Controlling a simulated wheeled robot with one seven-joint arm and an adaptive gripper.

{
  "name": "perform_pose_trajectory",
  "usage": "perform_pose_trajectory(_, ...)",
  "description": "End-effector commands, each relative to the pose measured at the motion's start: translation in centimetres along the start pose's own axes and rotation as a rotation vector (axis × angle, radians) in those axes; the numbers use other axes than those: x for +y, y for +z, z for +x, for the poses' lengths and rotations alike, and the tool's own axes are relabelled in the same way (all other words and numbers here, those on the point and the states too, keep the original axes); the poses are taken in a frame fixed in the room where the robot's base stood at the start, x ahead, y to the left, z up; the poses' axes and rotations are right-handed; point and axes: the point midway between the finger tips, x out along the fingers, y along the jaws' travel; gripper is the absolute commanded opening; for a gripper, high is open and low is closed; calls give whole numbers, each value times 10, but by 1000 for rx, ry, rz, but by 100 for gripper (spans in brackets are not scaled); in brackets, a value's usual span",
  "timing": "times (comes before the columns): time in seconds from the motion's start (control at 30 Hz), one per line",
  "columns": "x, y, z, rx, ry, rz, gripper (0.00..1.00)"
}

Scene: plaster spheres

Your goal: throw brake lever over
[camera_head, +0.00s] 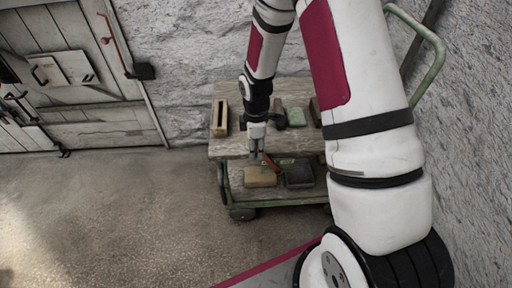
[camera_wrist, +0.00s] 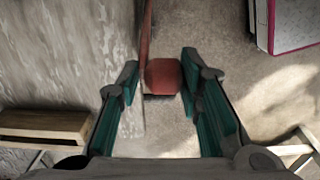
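The brake lever is a red bar with a broad, blocky red end (camera_wrist: 162,77). In the wrist view it runs down from the top edge beside the weathered wooden deck. In the head view a small red piece of it (camera_head: 269,163) shows by the cart (camera_head: 225,148), just right of my fingers. My gripper (camera_head: 257,158) points down at the cart's front. In the wrist view my gripper (camera_wrist: 160,65) is open, with the red end between its fingertips. Gaps seem to show on both sides; I cannot tell the depth or any contact.
The cart carries a yellowish slotted box (camera_head: 220,118), a green block (camera_head: 296,116), a tan block (camera_head: 260,177) and a dark tray (camera_head: 299,175). A stone wall (camera_head: 185,60) stands behind, with a wooden door (camera_head: 75,75) at left. The floor (camera_head: 110,205) at left is clear.

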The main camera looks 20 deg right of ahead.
Motion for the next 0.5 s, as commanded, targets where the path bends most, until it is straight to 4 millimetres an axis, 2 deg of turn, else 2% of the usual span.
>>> perform_pose_trajectory(0.03, -3, 0, 1, -2, -7, -1, 5)
perform_pose_trajectory(0.07, -3, 0, 1, -2, -8, -1, 0)
perform_pose_trajectory(0.5, -7, 8, -2, 32, -17, 3, 0)
